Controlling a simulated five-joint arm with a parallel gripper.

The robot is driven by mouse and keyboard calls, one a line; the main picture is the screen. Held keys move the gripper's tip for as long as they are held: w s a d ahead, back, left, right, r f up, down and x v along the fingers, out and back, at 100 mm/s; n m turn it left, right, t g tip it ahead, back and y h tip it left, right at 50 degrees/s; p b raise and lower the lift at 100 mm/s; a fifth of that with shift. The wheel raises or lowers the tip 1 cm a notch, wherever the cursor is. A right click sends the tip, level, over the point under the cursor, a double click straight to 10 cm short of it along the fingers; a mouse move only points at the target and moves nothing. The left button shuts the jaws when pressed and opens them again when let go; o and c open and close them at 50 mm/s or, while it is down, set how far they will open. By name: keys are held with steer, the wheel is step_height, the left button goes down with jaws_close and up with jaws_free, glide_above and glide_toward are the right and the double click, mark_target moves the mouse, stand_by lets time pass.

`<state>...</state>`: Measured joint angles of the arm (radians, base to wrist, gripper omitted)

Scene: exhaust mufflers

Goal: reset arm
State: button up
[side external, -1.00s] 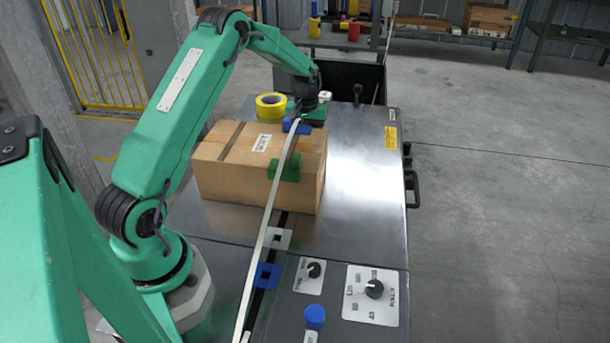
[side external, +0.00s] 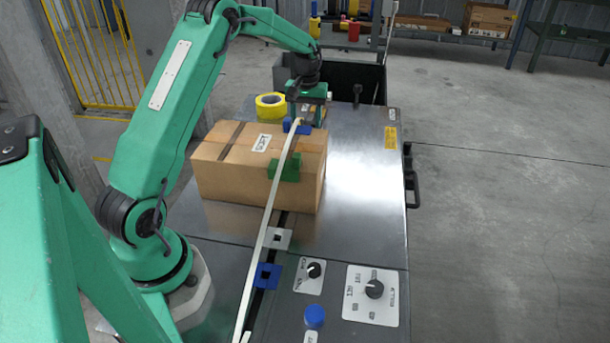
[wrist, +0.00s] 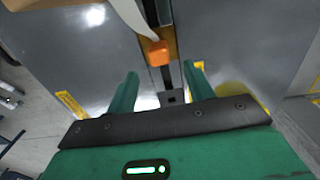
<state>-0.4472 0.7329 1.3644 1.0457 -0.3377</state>
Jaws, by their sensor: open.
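My green arm reaches over the cardboard box to the far end of the metal table. My gripper (side external: 306,108) hangs there, pointing down, beyond the box and beside the yellow tape roll. In the wrist view its two green fingers (wrist: 160,88) are spread apart with nothing held between them. Past the fingertips I see an orange block (wrist: 157,52) by a dark slot, with the pale strap beside it. The side view shows the pale strap (side external: 263,240) running along the table past the box, its far end by a blue clip (side external: 296,126) just under the gripper.
The cardboard box (side external: 230,175) stands on the metal table (side external: 367,190), with a green clip (side external: 284,168) at its side. The yellow tape roll (side external: 270,106) lies behind it. A control panel with knobs (side external: 374,290) and a blue button (side external: 314,316) is in front. The table's right side is clear.

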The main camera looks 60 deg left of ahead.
steer(key=shift+r, duration=0.7)
steer(key=shift+s+d+r, duration=0.1)
steer(key=shift+d+r, duration=0.25)
steer(key=shift+r, duration=0.1)
steer(key=s+d+r+m+t, duration=0.35)
steer(key=s+d+r, duration=0.55)
steer(key=d+r, duration=0.45)
steer(key=s+d+r+m+t, duration=0.1)
steer(key=s+d+m, duration=0.1)
steer(key=s+d, duration=0.3)
steer(key=s+d+m+t, duration=0.1)
steer(key=s+d+m, duration=0.2)
steer(key=s, duration=1)
steer(key=shift+d+r, duration=0.35)
steer(key=shift+d, duration=0.5)
steer(key=shift+o, duration=0.5)
steer(key=shift+s+d+f+m, duration=0.1)
steer(key=shift+s+f+m, duration=0.05)
steer(key=shift+s+m, duration=0.15)
